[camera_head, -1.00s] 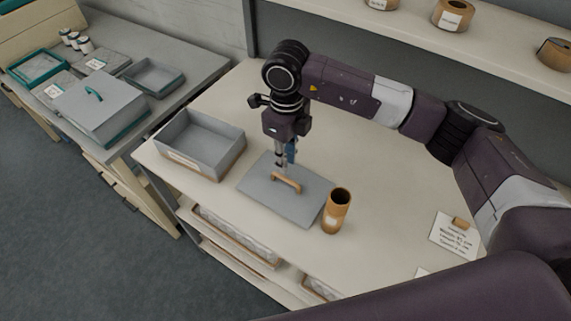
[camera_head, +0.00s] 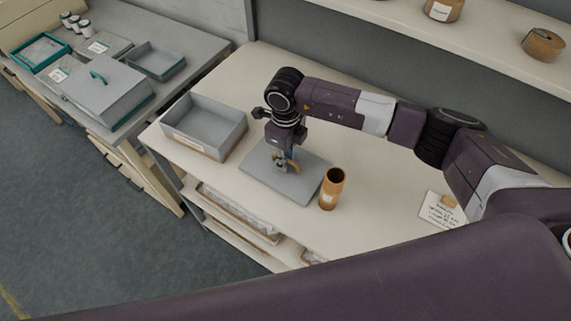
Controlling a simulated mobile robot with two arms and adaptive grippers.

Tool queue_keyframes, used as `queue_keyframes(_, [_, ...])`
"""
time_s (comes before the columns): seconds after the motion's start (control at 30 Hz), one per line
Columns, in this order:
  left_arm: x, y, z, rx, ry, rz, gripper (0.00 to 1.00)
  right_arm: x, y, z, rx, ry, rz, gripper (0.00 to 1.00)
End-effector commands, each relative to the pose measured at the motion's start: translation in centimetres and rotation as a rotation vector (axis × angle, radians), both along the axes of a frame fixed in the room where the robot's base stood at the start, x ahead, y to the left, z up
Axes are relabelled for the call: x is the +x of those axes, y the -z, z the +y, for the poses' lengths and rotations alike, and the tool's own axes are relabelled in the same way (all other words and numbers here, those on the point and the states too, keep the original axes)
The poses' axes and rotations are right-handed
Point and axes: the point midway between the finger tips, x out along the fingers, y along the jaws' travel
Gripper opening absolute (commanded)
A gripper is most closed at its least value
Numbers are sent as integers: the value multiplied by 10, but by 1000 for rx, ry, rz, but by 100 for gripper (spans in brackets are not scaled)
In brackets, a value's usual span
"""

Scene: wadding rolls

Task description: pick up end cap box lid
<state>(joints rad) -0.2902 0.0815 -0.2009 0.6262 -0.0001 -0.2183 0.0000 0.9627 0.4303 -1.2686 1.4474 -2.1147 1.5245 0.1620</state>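The end cap box lid (camera_head: 301,182) is a flat grey panel with a tan handle (camera_head: 293,166). It lies on the cream table, right of an open grey box (camera_head: 204,126). My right gripper (camera_head: 284,164) points down over the lid with its fingers at the handle. The arm and gripper partly hide the handle and the lid's back part. The fingers are too small to tell whether they are closed on the handle. My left gripper is not in view.
A brown tube (camera_head: 332,188) stands close to the lid's right edge. A label card (camera_head: 441,209) lies farther right. A grey side table (camera_head: 184,76) at left holds a lidded box (camera_head: 107,92) and trays. A shelf (camera_head: 400,22) runs along the back.

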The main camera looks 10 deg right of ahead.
Motion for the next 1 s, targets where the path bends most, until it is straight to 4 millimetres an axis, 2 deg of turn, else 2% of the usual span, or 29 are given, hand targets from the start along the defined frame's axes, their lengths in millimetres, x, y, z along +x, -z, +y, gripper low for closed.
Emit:
queue_keyframes(0.03, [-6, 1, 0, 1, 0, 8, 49, 0, 0, 0, 0, 0, 0, 9])
queue_keyframes(0.1, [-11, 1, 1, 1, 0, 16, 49, 0, 0, 0, 0, 0, 0, 1])
queue_keyframes(0.13, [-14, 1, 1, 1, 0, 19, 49, 0, 0, 0, 0, 0, 0, 0])
queue_keyframes(0.53, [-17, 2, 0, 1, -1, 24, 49, 1, -2, 0, 0, 0, -1, 0])
queue_keyframes(0.67, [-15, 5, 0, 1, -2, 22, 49, 2, -8, 0, 1, 0, -4, 0])
queue_keyframes(0.87, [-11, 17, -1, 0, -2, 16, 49, 2, -35, 0, 2, -1, -6, 0])
queue_keyframes(1.0, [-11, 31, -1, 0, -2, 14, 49, 3, -68, 0, 2, -1, -9, 0])
